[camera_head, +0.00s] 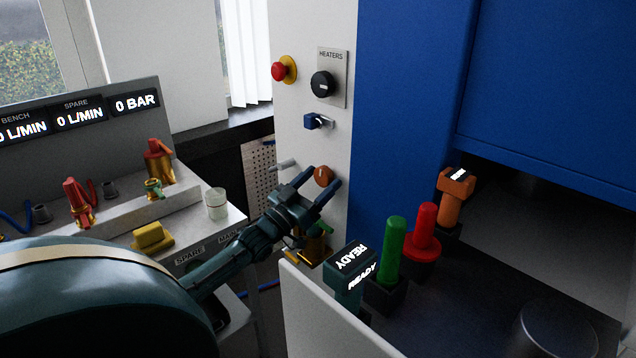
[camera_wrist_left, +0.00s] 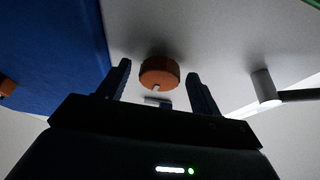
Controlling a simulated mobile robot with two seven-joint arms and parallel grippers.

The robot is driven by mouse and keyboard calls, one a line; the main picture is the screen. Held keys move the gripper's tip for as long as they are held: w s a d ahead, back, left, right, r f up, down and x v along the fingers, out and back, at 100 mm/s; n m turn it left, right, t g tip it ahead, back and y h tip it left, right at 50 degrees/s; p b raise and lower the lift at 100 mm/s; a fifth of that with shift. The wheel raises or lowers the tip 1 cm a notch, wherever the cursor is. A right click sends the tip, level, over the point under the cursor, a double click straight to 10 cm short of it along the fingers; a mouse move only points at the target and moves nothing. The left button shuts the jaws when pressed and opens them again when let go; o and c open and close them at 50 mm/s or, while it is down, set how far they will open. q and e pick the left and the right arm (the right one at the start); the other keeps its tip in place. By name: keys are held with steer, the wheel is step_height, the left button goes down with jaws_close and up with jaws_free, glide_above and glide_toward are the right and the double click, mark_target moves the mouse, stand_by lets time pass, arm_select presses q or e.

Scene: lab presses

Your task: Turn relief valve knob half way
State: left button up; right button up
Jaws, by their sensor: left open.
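The relief valve knob appears to be the round orange-brown knob (camera_head: 322,176) on the white panel beside the blue press column. In the left wrist view the knob (camera_wrist_left: 159,72) sits between and beyond the two fingers, with a pale mark on its lower edge. My left gripper (camera_head: 322,186) is open, its fingers on either side of the knob. In the wrist view the left gripper (camera_wrist_left: 160,85) shows gaps on both sides of the knob, and I see no contact. My right gripper is not in view.
Above the knob are a blue key-like switch (camera_head: 317,122), a black heaters dial (camera_head: 322,84) and a red button (camera_head: 279,71). A grey lever (camera_head: 282,165) sticks out left of it. Green (camera_head: 391,250) and red (camera_head: 424,230) handles and a READY box (camera_head: 354,262) stand at the right.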

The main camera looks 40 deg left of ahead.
arm_select(q)
steer(key=shift+c, duration=0.2)
steer(key=c, duration=1)
steer(key=shift+o, duration=0.2)
